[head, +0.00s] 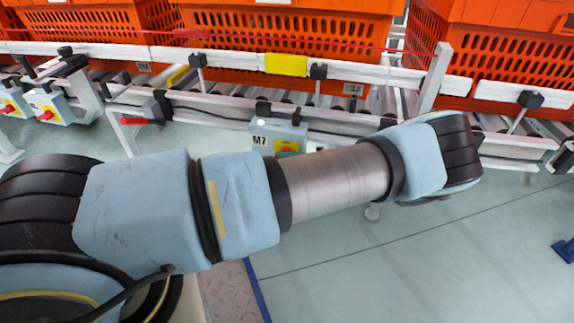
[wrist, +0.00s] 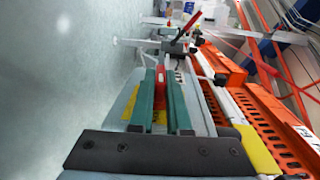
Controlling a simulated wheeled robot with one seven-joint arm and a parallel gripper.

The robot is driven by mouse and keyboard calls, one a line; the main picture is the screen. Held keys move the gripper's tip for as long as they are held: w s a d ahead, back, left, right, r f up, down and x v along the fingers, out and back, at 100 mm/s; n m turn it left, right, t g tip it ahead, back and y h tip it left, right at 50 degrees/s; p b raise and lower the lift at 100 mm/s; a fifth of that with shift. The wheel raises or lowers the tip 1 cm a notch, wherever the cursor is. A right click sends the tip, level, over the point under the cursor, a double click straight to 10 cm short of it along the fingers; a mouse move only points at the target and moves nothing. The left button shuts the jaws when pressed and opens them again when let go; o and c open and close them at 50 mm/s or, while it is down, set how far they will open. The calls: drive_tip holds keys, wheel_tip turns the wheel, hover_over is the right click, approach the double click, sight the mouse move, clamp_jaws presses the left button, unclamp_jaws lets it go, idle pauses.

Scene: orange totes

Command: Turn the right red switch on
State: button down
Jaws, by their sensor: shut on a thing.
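The right red switch (head: 288,147) sits on a yellow plate on the grey box (head: 262,126) marked M7. In the head view my arm covers its lower part and hides my gripper. In the wrist view my gripper (wrist: 161,76) has its two green fingers closed around a red piece (wrist: 161,88), which looks like this switch's knob, with yellow beside it. Whether the knob has turned cannot be told. Two more red switches, a far left one (head: 9,108) and one beside it (head: 46,114), sit on grey boxes at the left.
A red lever (head: 132,121) sticks out left of the M7 box; it also shows ahead in the wrist view (wrist: 191,24). Orange totes (head: 285,35) stand on the roller conveyor behind a white rail (head: 230,58). The floor in front is mostly clear.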

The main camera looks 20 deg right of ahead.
drive_tip(key=shift+f+t+y+b, duration=0.1)
drive_tip(key=shift+t+y+b, duration=0.2)
drive_tip(key=shift+y+b, duration=0.1)
drive_tip(key=c, duration=0.9)
unclamp_jaws()
